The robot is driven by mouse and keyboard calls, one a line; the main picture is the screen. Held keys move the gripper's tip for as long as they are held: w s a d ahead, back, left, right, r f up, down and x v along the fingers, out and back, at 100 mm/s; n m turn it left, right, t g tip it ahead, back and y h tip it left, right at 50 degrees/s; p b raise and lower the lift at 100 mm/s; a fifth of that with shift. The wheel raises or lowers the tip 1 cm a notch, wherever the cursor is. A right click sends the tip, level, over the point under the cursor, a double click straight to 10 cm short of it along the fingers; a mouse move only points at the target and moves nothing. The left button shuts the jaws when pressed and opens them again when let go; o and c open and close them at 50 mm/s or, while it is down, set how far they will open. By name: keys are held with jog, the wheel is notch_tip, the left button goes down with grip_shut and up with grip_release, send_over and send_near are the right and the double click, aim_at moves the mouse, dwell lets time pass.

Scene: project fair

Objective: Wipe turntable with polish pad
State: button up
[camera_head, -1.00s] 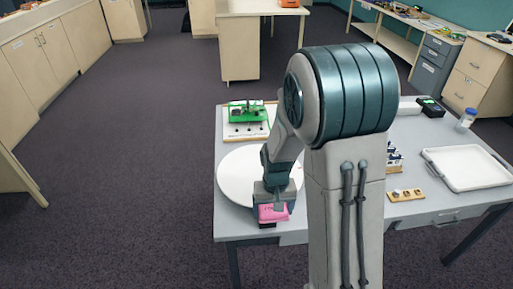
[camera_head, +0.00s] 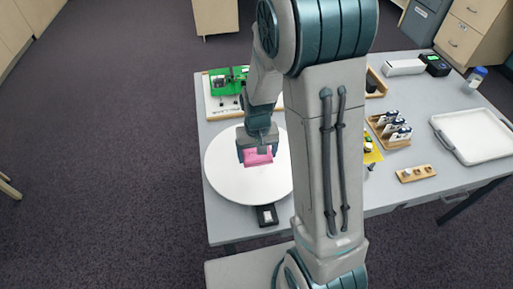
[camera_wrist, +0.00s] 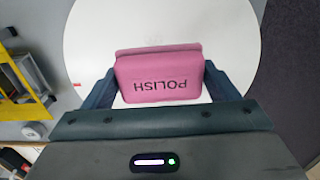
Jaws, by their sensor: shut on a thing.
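The turntable (camera_head: 226,183) is a large white disc on the near left part of the grey table. My gripper (camera_head: 257,158) is shut on the pink polish pad (camera_head: 258,157) and holds it over the upper middle of the disc. In the wrist view the pad (camera_wrist: 158,76) sits between both fingers, with the word POLISH readable on it, and the white turntable (camera_wrist: 100,30) spreads out behind it. I cannot tell whether the pad's underside touches the disc. My arm hides the disc's right edge in the head view.
A small black device (camera_head: 266,215) lies at the turntable's near edge. A board with a green model (camera_head: 228,82) stands behind the turntable. To the right are a wooden card rack (camera_head: 392,130), a small wooden block holder (camera_head: 415,173), a white tray (camera_head: 472,138) and a blue-capped bottle (camera_head: 474,79).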

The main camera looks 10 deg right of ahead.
aim_at(268, 169)
notch_tip(268, 169, down, 7)
jog(key=b, duration=0.4)
jog(key=shift+d+r, duration=0.1)
jog(key=shift+d, duration=0.2)
jog(key=shift+c, duration=0.3)
jog(key=shift+d+f, duration=0.15)
jog(key=shift+d, duration=0.65)
jog(key=shift+d+f, duration=0.1)
jog(key=shift+d, duration=0.65)
jog(key=shift+d+r, duration=0.2)
jog(key=shift+r, duration=0.05)
jog(key=a, duration=0.2)
jog(key=shift+a+f, duration=0.2)
jog(key=shift+a, duration=0.8)
jog(key=shift+a+r+p, duration=0.1)
jog(key=shift+r+p, duration=0.25)
jog(key=shift+p, duration=0.05)
notch_tip(268, 169, up, 2)
jog(key=shift+w+r+p, duration=0.1)
jog(key=shift+p, duration=0.25)
jog(key=shift+r, duration=0.35)
jog(key=shift+r+p, duration=1.95)
jog(key=shift+r, duration=0.4)
